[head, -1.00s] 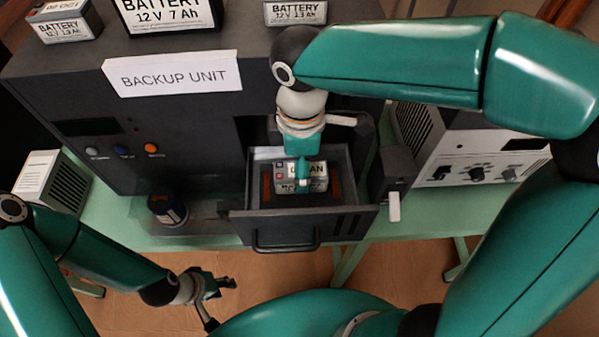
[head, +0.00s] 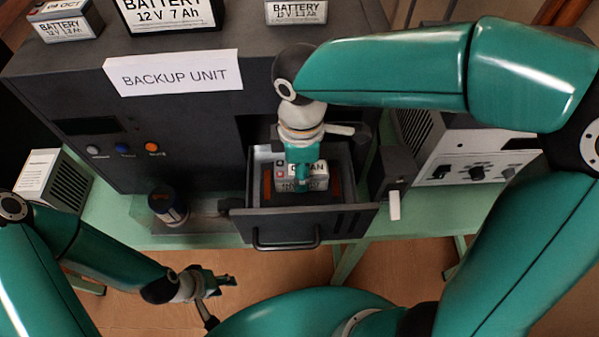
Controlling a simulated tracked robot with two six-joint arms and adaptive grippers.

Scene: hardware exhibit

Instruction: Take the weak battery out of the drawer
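The drawer (head: 345,223) of the backup unit stands pulled out, open at the top. A grey battery (head: 318,182) with a white date label sits inside, its front lettering partly hidden by my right gripper. My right gripper (head: 301,186) points down into the drawer, right at the battery. Its fingers overlap in this view, so I cannot tell whether they are closed on it. My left gripper (head: 225,297) is low in front of the table, away from the drawer, empty with its fingers apart.
The dark backup unit (head: 190,125) bears more batteries on top, one at the left (head: 66,28). A dark cylindrical jar (head: 168,207) stands left of the drawer. A grey device with knobs (head: 470,172) stands at the right. Some green tabletop (head: 120,222) is bare at the left.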

